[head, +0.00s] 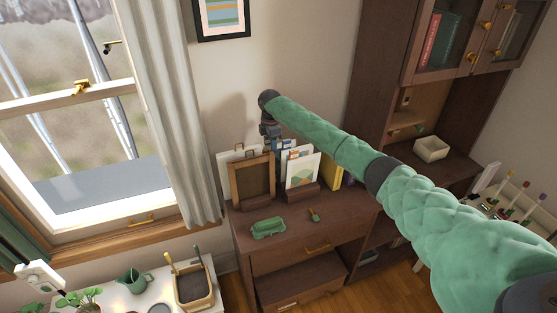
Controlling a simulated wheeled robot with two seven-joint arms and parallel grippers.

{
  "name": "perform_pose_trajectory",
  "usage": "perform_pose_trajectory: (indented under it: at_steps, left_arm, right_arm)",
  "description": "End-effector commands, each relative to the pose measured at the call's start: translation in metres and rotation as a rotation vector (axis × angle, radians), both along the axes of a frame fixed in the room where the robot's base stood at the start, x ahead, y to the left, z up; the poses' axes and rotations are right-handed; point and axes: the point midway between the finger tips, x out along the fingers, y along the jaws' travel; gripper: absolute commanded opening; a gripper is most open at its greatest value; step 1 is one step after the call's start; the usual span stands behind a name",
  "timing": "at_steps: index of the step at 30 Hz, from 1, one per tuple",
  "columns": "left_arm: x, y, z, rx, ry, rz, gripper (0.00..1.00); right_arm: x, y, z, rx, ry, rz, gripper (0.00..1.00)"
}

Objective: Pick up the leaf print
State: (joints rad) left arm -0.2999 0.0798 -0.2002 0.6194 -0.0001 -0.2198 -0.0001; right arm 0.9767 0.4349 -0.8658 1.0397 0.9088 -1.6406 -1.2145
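Several cards and prints stand upright in wooden holders on the brown desk (290,222). A white card with a green and orange picture (300,176) leans at the front of the right holder, with blue-patterned cards (283,149) behind it. A brown wooden frame (250,180) stands to the left, with pale sheets (228,157) partly hidden behind it. I cannot make out which one is the leaf print. My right gripper (274,142) points down just behind and above these prints. Its fingertips are small and partly hidden, so its opening is unclear. My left gripper is out of view.
A yellow book (332,177) stands right of the prints. A tall cabinet (377,85) rises on the right; a curtain (172,110) hangs on the left.

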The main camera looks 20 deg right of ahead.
Motion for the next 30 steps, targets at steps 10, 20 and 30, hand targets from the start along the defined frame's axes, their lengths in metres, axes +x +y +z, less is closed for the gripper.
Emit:
perform_pose_trajectory:
  at_steps: [10, 20, 30]
  left_arm:
    - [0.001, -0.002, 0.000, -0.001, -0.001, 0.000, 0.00]
    - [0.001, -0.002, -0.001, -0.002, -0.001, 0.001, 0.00]
    - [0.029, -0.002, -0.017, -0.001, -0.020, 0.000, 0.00]
  right_arm:
    - [0.000, 0.000, 0.000, 0.000, 0.000, 0.000, 0.00]
    - [0.000, 0.000, 0.001, 0.001, -0.001, 0.000, 0.00]
    - [0.001, 0.001, 0.041, 0.002, -0.004, 0.001, 0.00]
